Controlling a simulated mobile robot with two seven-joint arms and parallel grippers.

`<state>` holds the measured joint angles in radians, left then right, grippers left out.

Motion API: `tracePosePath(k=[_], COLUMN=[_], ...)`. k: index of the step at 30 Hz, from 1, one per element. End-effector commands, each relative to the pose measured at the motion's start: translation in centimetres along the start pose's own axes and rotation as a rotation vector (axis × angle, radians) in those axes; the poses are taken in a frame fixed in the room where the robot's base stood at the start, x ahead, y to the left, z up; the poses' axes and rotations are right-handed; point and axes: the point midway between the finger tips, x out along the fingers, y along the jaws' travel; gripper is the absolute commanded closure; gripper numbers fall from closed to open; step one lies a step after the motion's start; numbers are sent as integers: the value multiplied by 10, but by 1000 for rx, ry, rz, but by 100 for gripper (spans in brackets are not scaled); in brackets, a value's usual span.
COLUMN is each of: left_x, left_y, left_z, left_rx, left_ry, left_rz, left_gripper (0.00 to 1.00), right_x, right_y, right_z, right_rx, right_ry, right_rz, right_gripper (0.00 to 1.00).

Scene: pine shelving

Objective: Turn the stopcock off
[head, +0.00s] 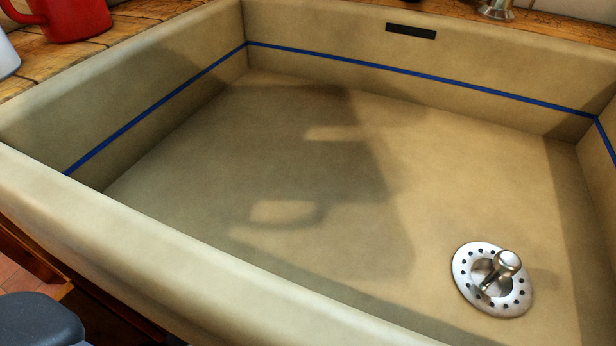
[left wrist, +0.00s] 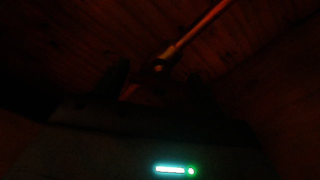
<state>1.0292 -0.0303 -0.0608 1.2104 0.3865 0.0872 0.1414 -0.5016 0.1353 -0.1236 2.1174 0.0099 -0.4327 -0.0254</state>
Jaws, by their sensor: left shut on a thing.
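The left wrist view is very dark. A copper-coloured pipe (left wrist: 205,25) runs down from the upper right to a small fitting, which looks like the stopcock (left wrist: 163,57). The dark fingers of my left gripper (left wrist: 157,78) stand on either side of the fitting's lower part, shut on the stopcock. The exact contact and the handle's angle are lost in the dark. The stopcock does not show in the head view. My right gripper is in neither view.
The head view shows a stone sink (head: 270,150) with a blue line around its inside and a metal drain strainer (head: 480,290). A red mug (head: 70,18) stands on the wooden counter (head: 130,20). Dark wooden boards (left wrist: 100,30) lie behind the pipe.

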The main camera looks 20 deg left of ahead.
Motion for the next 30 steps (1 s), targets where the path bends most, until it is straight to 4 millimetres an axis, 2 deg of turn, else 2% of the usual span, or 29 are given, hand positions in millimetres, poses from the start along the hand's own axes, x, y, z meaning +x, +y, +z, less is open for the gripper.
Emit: tracePosePath(k=[11,30], left_x=[0,0], left_y=[-1,-2], left_z=[2,3], left_rx=[-361,-901], left_ry=[-3,-3], left_rz=[-1,-2], left_gripper=[54,54], right_x=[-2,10], right_y=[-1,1], right_z=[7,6], right_rx=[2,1], right_ry=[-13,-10], right_rz=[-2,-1], right_gripper=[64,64])
